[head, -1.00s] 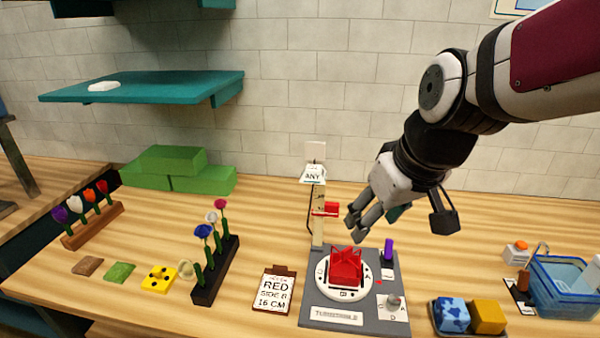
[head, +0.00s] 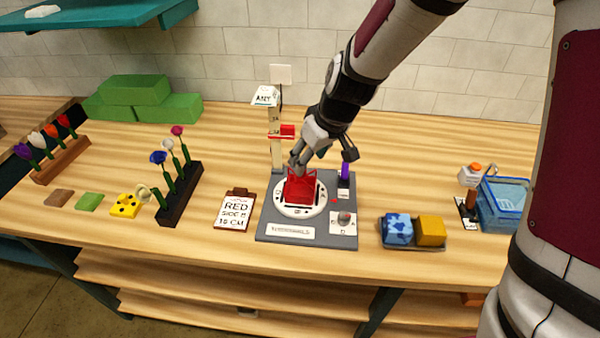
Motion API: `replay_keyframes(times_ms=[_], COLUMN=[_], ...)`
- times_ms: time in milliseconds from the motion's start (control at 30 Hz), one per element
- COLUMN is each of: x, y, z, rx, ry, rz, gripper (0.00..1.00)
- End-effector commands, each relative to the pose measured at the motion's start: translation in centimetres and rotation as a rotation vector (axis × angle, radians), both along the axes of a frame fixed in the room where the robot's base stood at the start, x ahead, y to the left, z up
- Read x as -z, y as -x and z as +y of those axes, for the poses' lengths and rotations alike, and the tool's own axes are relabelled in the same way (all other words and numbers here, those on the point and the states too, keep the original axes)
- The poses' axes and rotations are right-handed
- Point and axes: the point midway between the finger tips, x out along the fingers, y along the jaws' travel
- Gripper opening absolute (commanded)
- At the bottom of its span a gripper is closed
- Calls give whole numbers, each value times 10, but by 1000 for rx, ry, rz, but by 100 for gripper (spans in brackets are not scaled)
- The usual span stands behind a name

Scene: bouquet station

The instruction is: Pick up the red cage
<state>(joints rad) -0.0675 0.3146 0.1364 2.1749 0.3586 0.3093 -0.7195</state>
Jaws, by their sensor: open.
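The red cage (head: 301,190) stands on the round white turntable (head: 283,208), which is set on a grey base plate (head: 325,232). My gripper (head: 313,158) is open and points down just above and behind the cage, its fingers close to the cage's top. I cannot tell whether a finger touches the cage or reaches into it. The cage's upper part is partly hidden by the fingers.
A post with a red slider (head: 287,131) stands behind the turntable, close to my gripper. A purple piece (head: 344,171) and a grey knob (head: 344,217) are on the plate's right. A clipboard (head: 236,208), flower rack (head: 182,197), sponge tray (head: 414,246) and blue basket (head: 503,205) stand around.

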Motion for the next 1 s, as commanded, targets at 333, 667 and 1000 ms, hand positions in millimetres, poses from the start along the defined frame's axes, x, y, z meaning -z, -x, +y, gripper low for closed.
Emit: replay_keyframes(times_ms=[333,667,1000], x=[24,56,58], y=[-4,-15,-16], z=[7,15,16], rx=[-1,-1,-1], ry=[1,0,0], rz=[4,1,0], gripper=[50,50,36])
